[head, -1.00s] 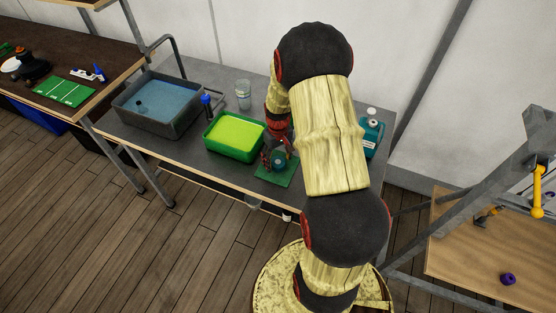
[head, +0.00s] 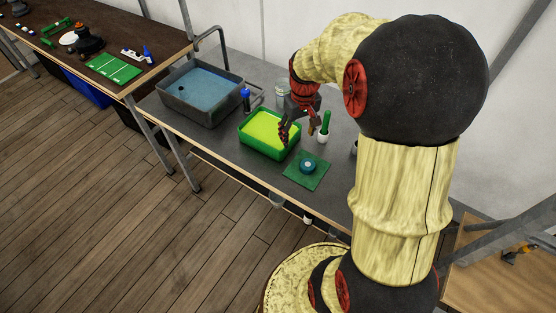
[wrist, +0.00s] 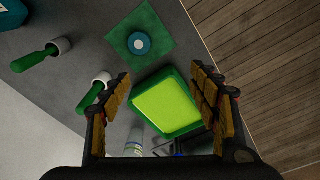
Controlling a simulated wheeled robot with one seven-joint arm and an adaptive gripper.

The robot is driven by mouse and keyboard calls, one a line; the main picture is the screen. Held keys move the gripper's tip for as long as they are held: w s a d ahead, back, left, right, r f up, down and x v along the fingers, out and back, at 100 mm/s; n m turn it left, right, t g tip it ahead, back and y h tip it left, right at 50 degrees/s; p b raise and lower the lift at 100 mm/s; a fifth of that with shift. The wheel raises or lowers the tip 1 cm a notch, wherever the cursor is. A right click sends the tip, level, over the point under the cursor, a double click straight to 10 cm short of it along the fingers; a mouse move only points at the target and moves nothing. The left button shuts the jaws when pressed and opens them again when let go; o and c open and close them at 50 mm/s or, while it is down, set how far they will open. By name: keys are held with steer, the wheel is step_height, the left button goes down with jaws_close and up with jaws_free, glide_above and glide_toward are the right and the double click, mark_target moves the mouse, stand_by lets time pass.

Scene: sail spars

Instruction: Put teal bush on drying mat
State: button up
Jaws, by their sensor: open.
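The teal bush (head: 308,165) is a round ring with a pale centre. It lies on the green drying mat (head: 296,175), a square sheet on the grey bench. In the wrist view the bush (wrist: 139,43) sits near the middle of the mat (wrist: 163,43). My gripper (head: 297,142) is open and empty, raised above the bench beside the green tray, to the left of the mat in the head view. In the wrist view its two fingers (wrist: 168,105) are spread wide, with the tray showing between them.
A green tray (head: 243,133) of yellow-green liquid stands left of the mat. A grey basin (head: 171,104) of blue liquid is farther left. Green-handled brushes (wrist: 36,58) stand near the tray, and a blue-capped bottle (head: 246,99) stands behind it. The bench front by the mat is clear.

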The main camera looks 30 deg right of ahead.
steer(key=s+a+r+n+t, duration=0.15)
steer(key=s+a+r, duration=0.35)
steer(key=a+r, duration=0.7)
steer(key=s+a+r+t, duration=0.3)
steer(key=s+a+r, duration=0.1)
steer(key=s+a, duration=0.5)
steer(key=shift+s+r+n, duration=0.15)
steer(key=shift+s+n, duration=0.2)
steer(key=shift+s, duration=0.2)
steer(key=shift+a, duration=0.1)
step_height(320, 180, down, 10)
steer(key=b, duration=1)
steer(key=shift+r, duration=0.1)
